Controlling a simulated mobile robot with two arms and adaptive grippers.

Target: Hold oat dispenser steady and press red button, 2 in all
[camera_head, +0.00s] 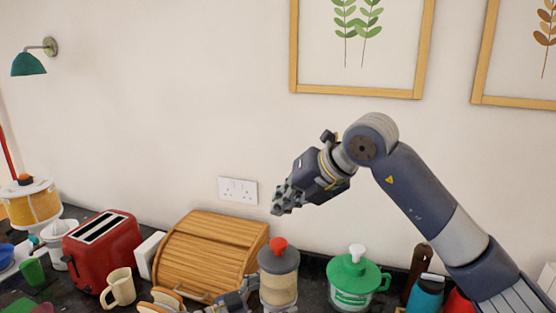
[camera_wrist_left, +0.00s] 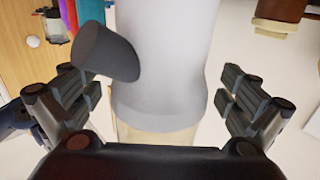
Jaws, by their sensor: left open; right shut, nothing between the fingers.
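The oat dispenser (camera_head: 278,288) stands upright on the dark worktop, a clear body of pale oats under a grey top. Its red button (camera_head: 278,244) is on top, uncovered. In the left wrist view, the dispenser's grey part (camera_wrist_left: 160,60) with a dark spout (camera_wrist_left: 106,53) lies between the fingers. My left gripper (camera_wrist_left: 157,92) is open around it, with a visible gap on the right side; contact on the left is unclear. In the head view, my left gripper (camera_head: 238,298) is low beside the dispenser, partly cut off. My right gripper (camera_head: 281,199) is shut and empty, above the red button.
A wooden bread bin (camera_head: 210,250) stands left of the dispenser, with a red toaster (camera_head: 102,250) and a cream mug (camera_head: 120,287) further left. Bread slices (camera_head: 167,299) lie in front. The wall socket (camera_head: 237,190) is behind.

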